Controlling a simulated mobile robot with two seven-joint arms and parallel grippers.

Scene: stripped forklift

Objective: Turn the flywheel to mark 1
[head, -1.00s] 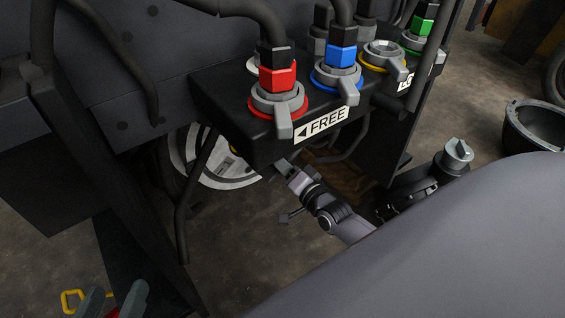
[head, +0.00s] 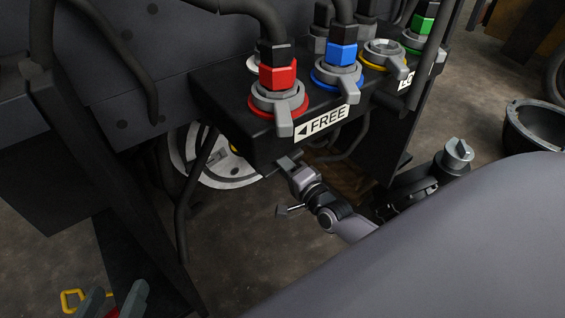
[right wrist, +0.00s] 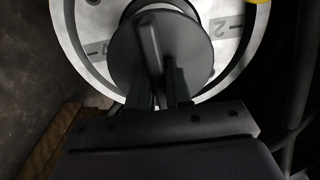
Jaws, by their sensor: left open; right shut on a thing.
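The silver flywheel (head: 228,173) sits behind and below the black valve block, which partly hides it in the head view. In the right wrist view its pale rim (right wrist: 245,55) carries a mark "2" at the upper right and another mark at the left that I cannot read surely. A dark round hub with a raised bar (right wrist: 150,42) lies in front of the rim. My right gripper (right wrist: 163,80) is shut on this bar; the exact contact is dark. In the head view my right wrist reaches under the block. My left gripper (head: 112,303) is open at the lower left edge.
The valve block (head: 222,118) holds red (head: 278,75), blue (head: 342,56) and green couplings with grey levers, and a "FREE" label (head: 323,122). Black hoses hang beside the flywheel. A yellow loop (head: 72,300) is at the lower left. A black bowl (head: 535,128) stands at the right.

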